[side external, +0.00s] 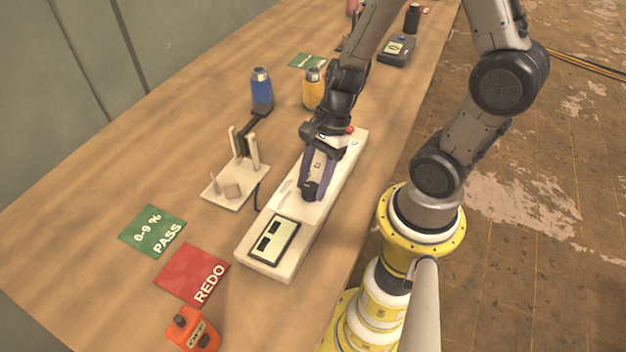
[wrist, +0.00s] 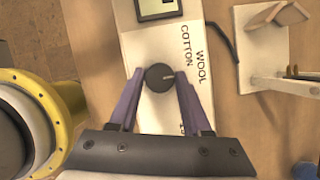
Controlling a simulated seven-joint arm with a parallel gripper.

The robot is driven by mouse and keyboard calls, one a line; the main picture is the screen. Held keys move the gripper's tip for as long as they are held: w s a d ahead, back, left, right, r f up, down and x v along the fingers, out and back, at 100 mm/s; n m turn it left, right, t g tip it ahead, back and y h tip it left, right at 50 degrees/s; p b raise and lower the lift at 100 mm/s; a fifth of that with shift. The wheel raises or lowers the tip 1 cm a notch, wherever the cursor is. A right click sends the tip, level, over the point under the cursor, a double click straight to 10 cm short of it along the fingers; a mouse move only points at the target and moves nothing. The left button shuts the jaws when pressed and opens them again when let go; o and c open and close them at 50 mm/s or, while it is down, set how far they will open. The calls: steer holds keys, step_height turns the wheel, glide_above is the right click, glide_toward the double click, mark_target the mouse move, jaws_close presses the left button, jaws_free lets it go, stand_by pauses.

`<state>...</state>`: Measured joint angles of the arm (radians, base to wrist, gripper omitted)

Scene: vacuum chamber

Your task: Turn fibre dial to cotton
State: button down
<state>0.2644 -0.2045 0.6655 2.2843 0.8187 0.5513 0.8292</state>
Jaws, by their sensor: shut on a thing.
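The fibre dial (wrist: 158,78) is a round black knob with a pale pointer mark on a long white meter (side external: 262,258). In the wrist view the mark points to the right and slightly up, toward the printed words COTTON (wrist: 186,45) and WOOL (wrist: 202,68). I cannot tell exactly which word it lines up with. My gripper (wrist: 160,75) has its two purple fingers on either side of the dial, shut on it. In the side view my gripper (side external: 318,178) reaches down onto the meter and partly hides the dial.
The meter's display (side external: 271,241) is at its near end. A pale stand (side external: 232,188) with posts is left of the meter. Blue (side external: 261,90) and yellow (side external: 312,92) bottles stand behind. Green PASS (side external: 153,230) and red REDO (side external: 192,275) cards and an orange device (side external: 192,330) lie nearer.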

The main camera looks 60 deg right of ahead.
steer(key=shift+n, duration=0.3)
steer(key=n+g, duration=0.2)
steer(key=n, duration=0.3)
steer(key=shift+w, duration=0.2)
steer(key=n+g, duration=0.1)
steer(key=n, duration=0.2)
steer(key=n+g+h, duration=0.1)
steer(key=n, duration=0.2)
steer(key=shift+w+a, duration=0.1)
steer(key=shift+w, duration=0.05)
steer(key=shift+n, duration=0.3)
steer(key=shift+g, duration=0.3)
steer(key=shift+c, duration=1.8)
jaws_free()
steer(key=v, duration=1.4)
steer(key=shift+a, duration=0.15)
